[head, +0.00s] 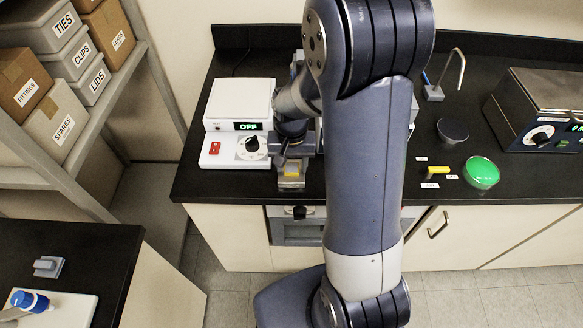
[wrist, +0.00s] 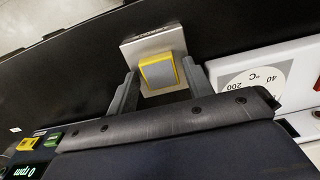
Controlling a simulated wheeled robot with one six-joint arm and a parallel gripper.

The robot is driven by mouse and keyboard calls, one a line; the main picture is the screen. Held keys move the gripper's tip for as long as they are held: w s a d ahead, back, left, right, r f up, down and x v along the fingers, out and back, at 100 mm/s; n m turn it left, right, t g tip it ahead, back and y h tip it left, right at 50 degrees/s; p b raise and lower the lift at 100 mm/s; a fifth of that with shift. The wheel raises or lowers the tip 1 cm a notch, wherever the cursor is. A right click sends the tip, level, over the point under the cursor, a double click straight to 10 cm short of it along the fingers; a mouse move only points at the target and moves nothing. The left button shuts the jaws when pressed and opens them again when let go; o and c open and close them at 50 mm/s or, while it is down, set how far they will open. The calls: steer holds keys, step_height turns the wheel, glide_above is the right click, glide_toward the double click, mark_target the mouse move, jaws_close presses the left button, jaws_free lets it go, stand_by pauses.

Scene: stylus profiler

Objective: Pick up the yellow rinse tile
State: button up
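A small tile with yellow edges and a grey top (wrist: 158,73) sits on a square metal plate (wrist: 133,50) in the wrist view. Its yellow edge also shows in the head view (head: 291,172), just below my gripper (head: 292,158) near the counter's front edge. In the wrist view, my gripper's two fingers (wrist: 160,76) stand on either side of the tile, with small gaps between them and it. The gripper looks open and holds nothing. The tile's near end is close to the gripper body.
A white hotplate (head: 238,100) reading OFF stands left of my gripper. A yellow piece (head: 438,170), a green round lid (head: 481,172) and a dark round dish (head: 453,130) lie to the right. A steel bath (head: 535,105) stands at far right. My arm hides the middle counter.

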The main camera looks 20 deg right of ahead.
mark_target(291, 167)
steer(key=c, duration=0.8)
steer(key=shift+r, duration=0.15)
step_height(291, 167, up, 18)
steer(key=shift+f+b, duration=0.15)
steer(key=shift+b, duration=0.35)
steer(key=o, duration=0.4)
jaws_close()
steer(key=shift+f, duration=0.1)
